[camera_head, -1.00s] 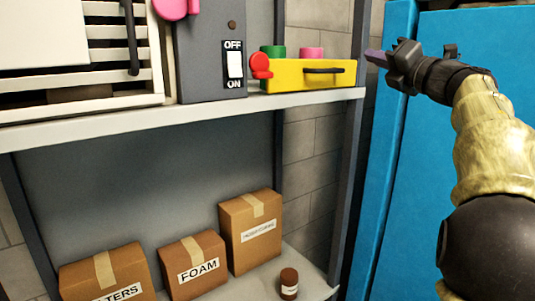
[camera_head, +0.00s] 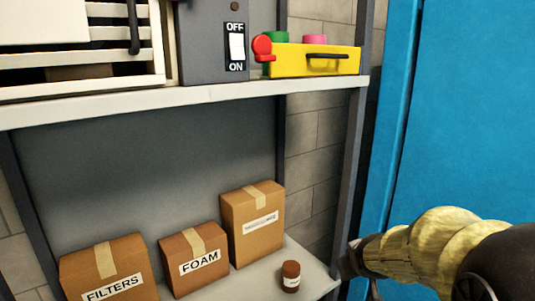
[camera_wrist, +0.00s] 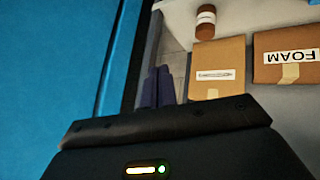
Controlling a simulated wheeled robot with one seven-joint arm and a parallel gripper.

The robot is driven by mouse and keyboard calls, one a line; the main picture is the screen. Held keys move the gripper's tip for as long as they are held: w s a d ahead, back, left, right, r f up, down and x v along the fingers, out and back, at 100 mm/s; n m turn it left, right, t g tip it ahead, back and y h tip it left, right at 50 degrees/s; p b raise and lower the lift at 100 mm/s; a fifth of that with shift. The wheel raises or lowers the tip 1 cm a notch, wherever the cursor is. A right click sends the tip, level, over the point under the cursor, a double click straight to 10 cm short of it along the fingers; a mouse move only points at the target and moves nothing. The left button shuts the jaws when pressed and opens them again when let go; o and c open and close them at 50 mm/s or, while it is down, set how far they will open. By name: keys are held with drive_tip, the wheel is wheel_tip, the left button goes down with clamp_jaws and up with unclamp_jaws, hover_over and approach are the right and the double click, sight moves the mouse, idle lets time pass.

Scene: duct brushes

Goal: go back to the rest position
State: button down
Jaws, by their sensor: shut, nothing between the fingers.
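My gripper (camera_wrist: 158,87) shows in the wrist view with its two dark fingers close together and nothing between them.
The shelf unit's upper board (camera_head: 200,98) carries a grey OFF/ON switch box (camera_head: 212,45) and a yellow drawer box (camera_head: 315,60). Cardboard boxes (camera_head: 200,262) and a brown jar (camera_head: 290,276) stand on the lower board. A blue cabinet (camera_head: 460,120) is at right.

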drive_tip(key=s+a+f+m+g, duration=0.1)
drive_tip(key=s+a+f+g, duration=0.1)
drive_tip(key=s+f, duration=0.3)
drive_tip(key=s+a+f+m+g+y, duration=0.1)
drive_tip(key=s+a+f+m+g, duration=0.1)
drive_tip(key=s+f, duration=0.4)
drive_tip(key=s+a+g, duration=0.1)
drive_tip(key=s+g, duration=0.1)
drive_tip(key=s, duration=0.3)
drive_tip(key=shift+s+a, duration=0.2)
drive_tip(key=shift+a, duration=0.05)
drive_tip(key=shift+f, duration=0.1)
idle(1.0)
